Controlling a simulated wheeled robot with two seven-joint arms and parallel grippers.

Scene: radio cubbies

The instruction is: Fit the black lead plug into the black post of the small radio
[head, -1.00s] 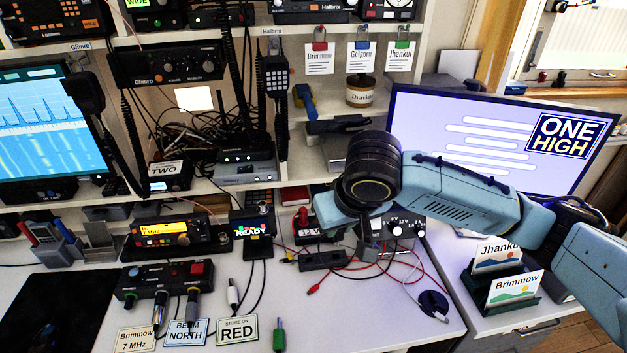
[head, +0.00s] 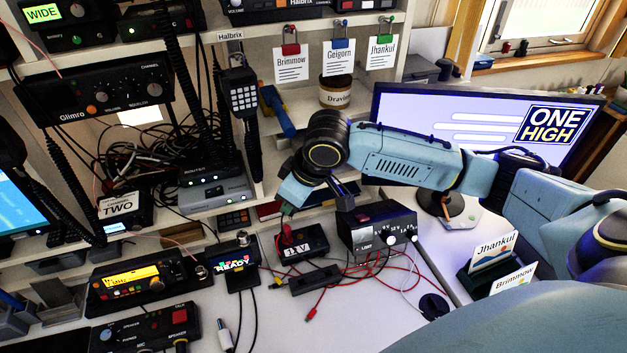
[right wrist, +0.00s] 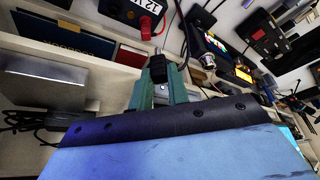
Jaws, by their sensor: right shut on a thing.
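My right gripper (head: 288,207) is above and behind the black 12 V box (head: 314,240), pointing down. In the right wrist view its green fingers (right wrist: 158,78) are shut on a black plug (right wrist: 158,66) with a bare metal tip. The tip points toward the 12 V box (right wrist: 122,10) and its red post (right wrist: 147,30), apart from them as far as I can tell. I cannot make out a black post. A small radio with a yellow display (head: 136,283) sits to the left. My left gripper is out of view.
A small box with a coloured display (head: 237,262) stands left of the 12 V box. Shelves (head: 225,200) rise behind; a monitor (head: 475,135) stands at right.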

